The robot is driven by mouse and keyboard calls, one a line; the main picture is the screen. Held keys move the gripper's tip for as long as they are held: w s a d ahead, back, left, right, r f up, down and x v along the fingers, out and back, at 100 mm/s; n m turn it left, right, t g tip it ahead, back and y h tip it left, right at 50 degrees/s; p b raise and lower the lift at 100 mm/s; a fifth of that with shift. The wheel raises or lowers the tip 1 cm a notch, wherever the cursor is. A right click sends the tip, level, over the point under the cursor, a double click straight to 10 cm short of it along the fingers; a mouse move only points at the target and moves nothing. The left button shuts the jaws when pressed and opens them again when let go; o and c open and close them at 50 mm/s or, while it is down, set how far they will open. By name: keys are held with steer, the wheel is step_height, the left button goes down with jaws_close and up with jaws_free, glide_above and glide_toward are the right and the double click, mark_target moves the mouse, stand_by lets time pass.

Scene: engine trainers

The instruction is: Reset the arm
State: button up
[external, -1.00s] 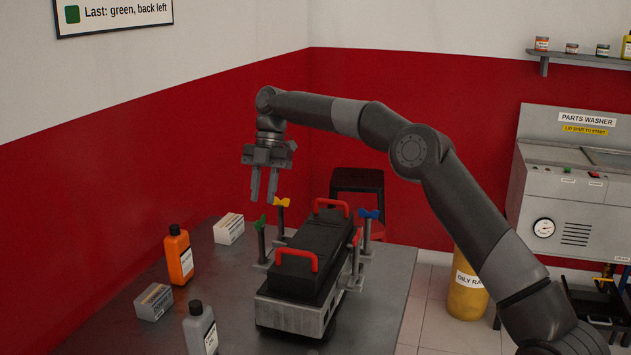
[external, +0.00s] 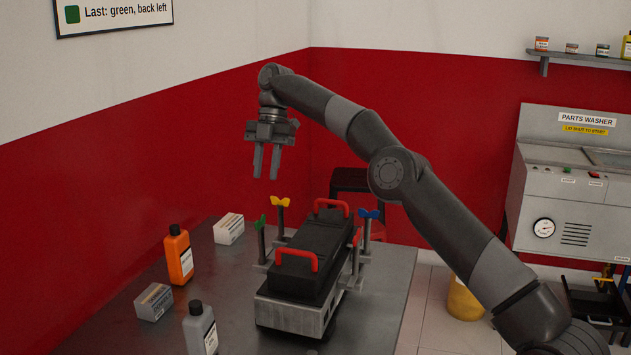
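My gripper (external: 266,177) hangs in the air with its fingers pointing down. Its two fingers are apart and nothing is between them. Below it on the metal table (external: 378,310) stands a black and grey engine trainer (external: 305,270) with two red handles. Around the engine stand posts with coloured wing tops: a green one (external: 260,222), a yellow one (external: 280,202), a blue one (external: 369,214) and a red one (external: 357,238). The gripper is above the yellow and green tops and touches neither.
An orange bottle (external: 179,258), a grey bottle (external: 199,328) and two small boxes (external: 229,229) (external: 154,301) stand on the table's left side. A sign (external: 115,14) reads "Last: green, back left". A parts washer (external: 570,190), a yellow drum (external: 464,300) and a dark chair (external: 355,180) stand beyond the table.

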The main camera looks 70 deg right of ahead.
stand_by(0.3)
steer(key=s+a+r+m+h, duration=0.2)
steer(key=a+r, duration=0.3)
steer(key=a, duration=0.5)
steer(key=s+a+r+m+h, duration=0.1)
steer(key=a+r+m, duration=0.1)
steer(key=a+r, duration=0.6)
steer(key=s+a+m+t+h, duration=0.2)
steer(key=s+a+m, duration=0.3)
steer(key=s+a, duration=0.7)
steer(key=s+a+f+m+t, duration=0.1)
steer(key=s+f+m, duration=0.3)
steer(key=s+f, duration=0.3)
steer(key=s+a+f+m+t, duration=0.2)
steer(key=s+f+m, duration=0.3)
steer(key=s, duration=1.2)
step_height(320, 180, down, 2)
steer(key=shift+a+f+t+y, duration=0.1)
steer(key=shift+a+t+y, duration=0.2)
